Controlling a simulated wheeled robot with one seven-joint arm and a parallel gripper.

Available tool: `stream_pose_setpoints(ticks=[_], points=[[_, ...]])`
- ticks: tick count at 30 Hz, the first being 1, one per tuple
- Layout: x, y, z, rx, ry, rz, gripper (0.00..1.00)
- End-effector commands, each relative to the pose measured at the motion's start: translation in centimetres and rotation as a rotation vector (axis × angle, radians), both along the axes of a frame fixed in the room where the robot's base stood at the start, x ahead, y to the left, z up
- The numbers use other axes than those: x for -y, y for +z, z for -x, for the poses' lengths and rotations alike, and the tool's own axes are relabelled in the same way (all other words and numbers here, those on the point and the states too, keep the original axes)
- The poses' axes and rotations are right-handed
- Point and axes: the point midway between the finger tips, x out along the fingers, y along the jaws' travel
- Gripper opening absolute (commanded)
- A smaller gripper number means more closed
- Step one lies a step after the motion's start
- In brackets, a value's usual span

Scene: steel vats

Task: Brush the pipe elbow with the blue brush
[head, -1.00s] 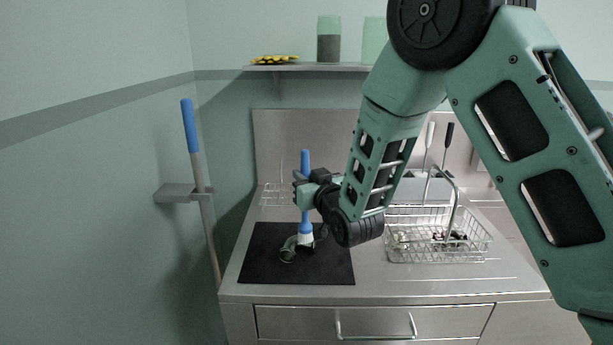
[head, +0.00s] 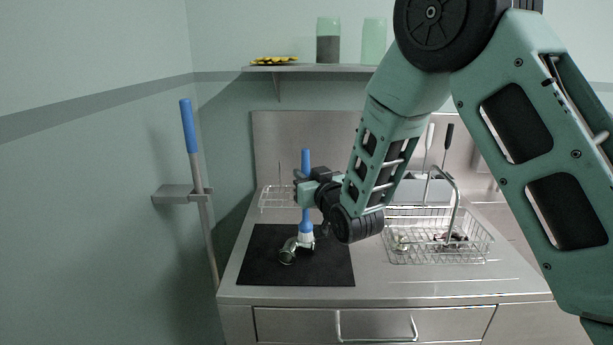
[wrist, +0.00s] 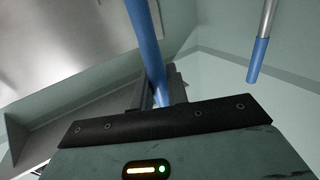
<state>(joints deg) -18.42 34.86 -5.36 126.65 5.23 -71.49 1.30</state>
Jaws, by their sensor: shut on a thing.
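The blue brush (head: 306,220) stands upright over the black mat, its white bristle end pointing down. My gripper (head: 305,188) is shut on its blue handle. In the wrist view the handle (wrist: 148,45) runs up from between the jaws (wrist: 160,92). The pipe elbow (head: 288,251) is a small metal piece lying on the black mat (head: 260,270). The bristles are right at the elbow's upper right side; whether they touch it I cannot tell.
A wire basket (head: 440,262) with small parts and an upright handle stands right of the mat on the steel counter (head: 380,280). A wire rack (head: 272,200) is behind the mat. A blue-handled pole (head: 188,125) leans in a wall bracket (head: 172,194) at left.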

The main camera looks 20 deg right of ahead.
Motion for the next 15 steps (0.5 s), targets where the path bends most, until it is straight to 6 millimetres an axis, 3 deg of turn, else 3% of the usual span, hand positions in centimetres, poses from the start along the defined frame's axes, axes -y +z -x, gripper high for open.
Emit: stream_pose_setpoints(ticks=[7,15], points=[[-0.7,-0.3,1.3,-0.002,0.0,-0.001,0.0],[-0.3,-0.3,0.7,-0.005,-0.001,0.0,0.0]])
